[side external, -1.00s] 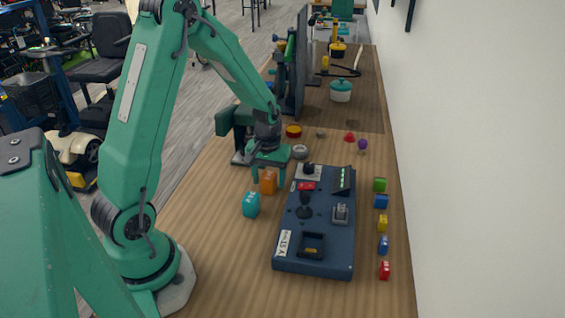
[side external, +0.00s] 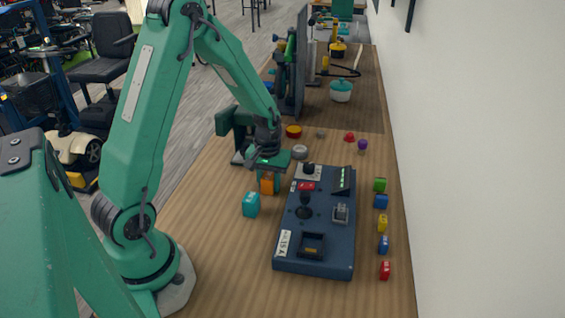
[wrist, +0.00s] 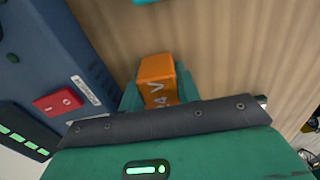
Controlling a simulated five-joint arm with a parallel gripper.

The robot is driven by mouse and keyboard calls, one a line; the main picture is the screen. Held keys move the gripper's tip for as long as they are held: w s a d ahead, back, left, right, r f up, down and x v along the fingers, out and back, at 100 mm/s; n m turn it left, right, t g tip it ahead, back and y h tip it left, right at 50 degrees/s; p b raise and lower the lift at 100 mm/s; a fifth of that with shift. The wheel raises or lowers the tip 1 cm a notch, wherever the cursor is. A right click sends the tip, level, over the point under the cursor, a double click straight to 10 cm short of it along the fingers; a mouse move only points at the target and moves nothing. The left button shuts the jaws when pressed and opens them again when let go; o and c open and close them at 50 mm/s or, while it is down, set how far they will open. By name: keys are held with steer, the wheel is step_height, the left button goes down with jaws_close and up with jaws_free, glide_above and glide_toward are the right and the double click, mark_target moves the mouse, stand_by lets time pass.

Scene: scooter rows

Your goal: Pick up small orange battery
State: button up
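The small orange battery (side external: 267,185) stands on the wooden table, left of the blue control panel. My gripper (side external: 268,182) is low over it, with one finger on each side. In the wrist view, the battery (wrist: 157,77) with its "V" marking sits between my green fingertips (wrist: 158,92), which lie close against its sides. The gripper looks shut on it, though the lower contact is hidden. The battery appears to rest on the table still.
A teal block (side external: 251,204) stands just in front of the battery. The blue panel (side external: 325,240) with joystick and switches is close on the right. Several small coloured blocks line the right edge, including a red one (side external: 385,270). A grey ring (side external: 300,152) lies behind.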

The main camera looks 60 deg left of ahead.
mark_target(269, 175)
jaws_close()
steer(key=shift+r, duration=5.05)
